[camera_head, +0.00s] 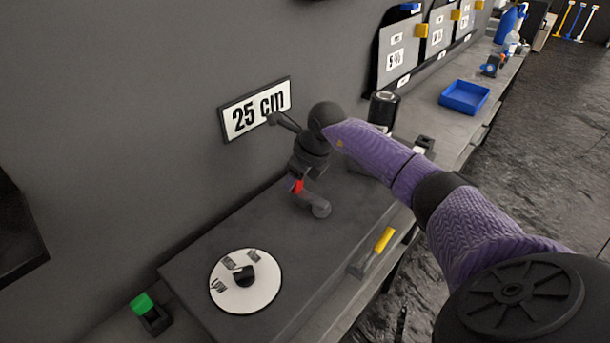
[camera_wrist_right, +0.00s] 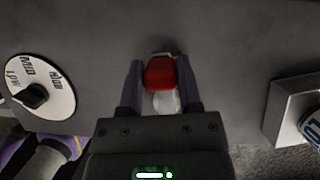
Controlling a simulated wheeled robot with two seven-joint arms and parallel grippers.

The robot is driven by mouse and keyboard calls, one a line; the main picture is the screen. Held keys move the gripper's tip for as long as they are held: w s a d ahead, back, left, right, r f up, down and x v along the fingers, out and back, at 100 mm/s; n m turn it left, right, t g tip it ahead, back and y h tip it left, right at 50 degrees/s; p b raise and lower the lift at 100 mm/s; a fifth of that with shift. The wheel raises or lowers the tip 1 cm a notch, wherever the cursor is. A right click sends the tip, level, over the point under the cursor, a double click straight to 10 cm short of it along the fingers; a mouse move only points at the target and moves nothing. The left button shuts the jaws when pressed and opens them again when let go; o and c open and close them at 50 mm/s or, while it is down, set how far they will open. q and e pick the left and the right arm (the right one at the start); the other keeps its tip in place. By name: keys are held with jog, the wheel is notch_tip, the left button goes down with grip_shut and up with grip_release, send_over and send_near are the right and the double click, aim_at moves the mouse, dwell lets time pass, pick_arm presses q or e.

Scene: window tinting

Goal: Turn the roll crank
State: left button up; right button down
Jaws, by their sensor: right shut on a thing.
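My right gripper (camera_head: 297,178) reaches down over the grey bench top, below the "25 cm" sign. In the right wrist view its two purple fingers (camera_wrist_right: 160,84) are closed on the sides of a red knob (camera_wrist_right: 160,72). The red knob (camera_head: 297,187) shows only partly in the head view, under the gripper. A dark grey rounded arm piece (camera_head: 319,207) lies beside it, apparently the roll crank's arm. How the knob joins it is hidden. My left gripper is not in view.
A white dial (camera_head: 263,291) with a black knob sits on the bench top (camera_head: 215,252). A yellow-handled tool (camera_head: 378,249) lies near the front edge. A black cylinder (camera_head: 383,107) and a blue tray (camera_head: 464,97) stand farther back. The "25 cm" sign (camera_head: 254,108) is on the wall.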

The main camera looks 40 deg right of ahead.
jog(key=shift+w+d+r+m+h+p, duration=0.15)
jog(key=shift+d+m+h+p, duration=0.2)
jog(key=shift+m, duration=0.45)
jog(key=shift+d+m+h+p, duration=0.4)
jog(key=shift+d+m, duration=0.15)
jog(key=shift+m, duration=0.35)
jog(key=shift+d+m+h+p, duration=0.3)
jog(key=shift+d+m, duration=0.2)
jog(key=shift+m, duration=0.4)
jog(key=shift+c, duration=1.4)
grip_release()
